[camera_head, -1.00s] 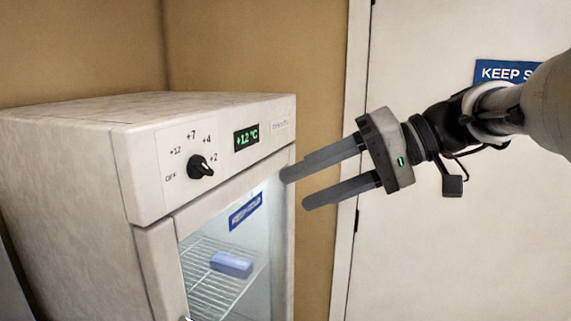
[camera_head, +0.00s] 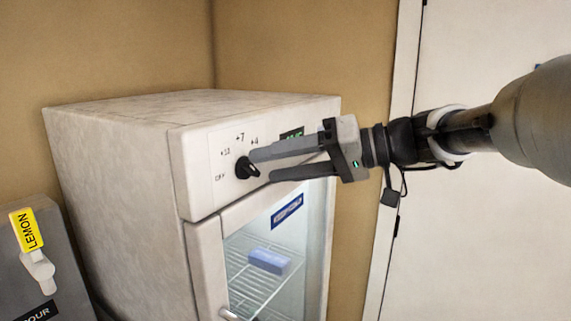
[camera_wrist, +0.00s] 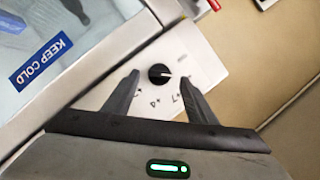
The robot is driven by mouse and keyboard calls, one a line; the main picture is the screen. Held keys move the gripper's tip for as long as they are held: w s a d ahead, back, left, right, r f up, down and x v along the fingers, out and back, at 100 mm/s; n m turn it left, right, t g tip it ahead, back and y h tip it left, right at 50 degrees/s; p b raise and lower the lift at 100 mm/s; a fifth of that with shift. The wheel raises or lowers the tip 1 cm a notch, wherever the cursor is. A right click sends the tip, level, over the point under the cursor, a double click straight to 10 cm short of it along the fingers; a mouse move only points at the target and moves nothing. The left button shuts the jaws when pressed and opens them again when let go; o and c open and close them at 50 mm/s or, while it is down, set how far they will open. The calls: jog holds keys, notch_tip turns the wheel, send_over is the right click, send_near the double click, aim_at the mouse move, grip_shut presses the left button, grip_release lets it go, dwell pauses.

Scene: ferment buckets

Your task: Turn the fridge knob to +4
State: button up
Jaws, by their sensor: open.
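The fridge (camera_head: 115,150) is a white marbled cabinet with a glass door. Its black knob (camera_head: 246,168) sits on the front panel, with OFF, +12, +7 and +4 readable around it; the +2 mark is hidden by my gripper. My gripper (camera_head: 261,166) is open, its fingertips by the knob. In the wrist view the knob (camera_wrist: 159,73) lies between the two open fingertips (camera_wrist: 160,74), with visible gaps. Its pale pointer line points right in that view; the mark it points to is not clear there. The green display (camera_head: 291,134) is partly covered by the upper finger.
The glass door bears a blue KEEP COLD label (camera_head: 287,210); a blue block (camera_head: 269,261) lies on the wire shelf inside. A grey container with a yellow LEMON tag (camera_head: 27,230) stands at the lower left. A white door (camera_head: 480,220) is at the right.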

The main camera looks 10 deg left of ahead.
aim_at(256, 169)
jog(key=shift+x, duration=1.55)
jog(key=shift+c, duration=0.3)
jog(key=c, duration=1)
